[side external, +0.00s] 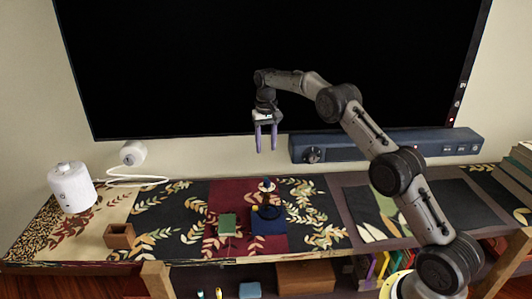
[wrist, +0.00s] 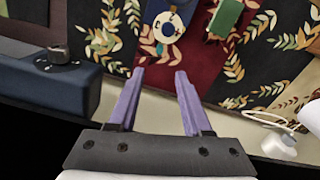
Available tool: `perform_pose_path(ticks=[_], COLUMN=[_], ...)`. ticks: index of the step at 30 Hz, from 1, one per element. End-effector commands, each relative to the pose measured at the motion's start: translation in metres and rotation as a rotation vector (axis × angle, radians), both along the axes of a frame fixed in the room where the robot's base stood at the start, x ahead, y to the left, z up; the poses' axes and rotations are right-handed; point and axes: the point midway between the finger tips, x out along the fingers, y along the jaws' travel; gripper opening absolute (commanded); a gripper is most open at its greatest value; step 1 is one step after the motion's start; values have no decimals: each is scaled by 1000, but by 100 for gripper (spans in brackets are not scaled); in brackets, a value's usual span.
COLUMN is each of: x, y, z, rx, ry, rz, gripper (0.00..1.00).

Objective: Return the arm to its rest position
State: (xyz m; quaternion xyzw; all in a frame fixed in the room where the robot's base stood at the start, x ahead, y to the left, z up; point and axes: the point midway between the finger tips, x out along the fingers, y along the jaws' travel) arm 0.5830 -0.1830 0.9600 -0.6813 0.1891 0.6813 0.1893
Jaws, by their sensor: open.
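My gripper (side external: 266,149) hangs in the air above the shelf top, in front of the large black screen, with its two purple fingers pointing down. The fingers are apart with nothing between them. In the wrist view my gripper (wrist: 159,73) also shows open and empty, with the patterned cloth below it. My arm is raised and bent, reaching left from its base at the lower right.
A white canister (side external: 72,187) is at left. A blue-grey soundbar (side external: 385,146) and the screen (side external: 200,70) are behind.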

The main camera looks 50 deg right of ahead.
Motion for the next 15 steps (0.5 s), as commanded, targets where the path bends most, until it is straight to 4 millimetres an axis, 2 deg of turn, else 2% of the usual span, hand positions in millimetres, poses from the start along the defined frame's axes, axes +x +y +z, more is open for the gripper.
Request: perform_pose_path(ticks=[11, 14, 15], x=[1, 5, 7], y=[3, 9, 12], z=[3, 26, 43], rx=[-1, -12, -20], ry=[-3, -39, -66], rz=[5, 16, 23], gripper=[49, 49, 49])
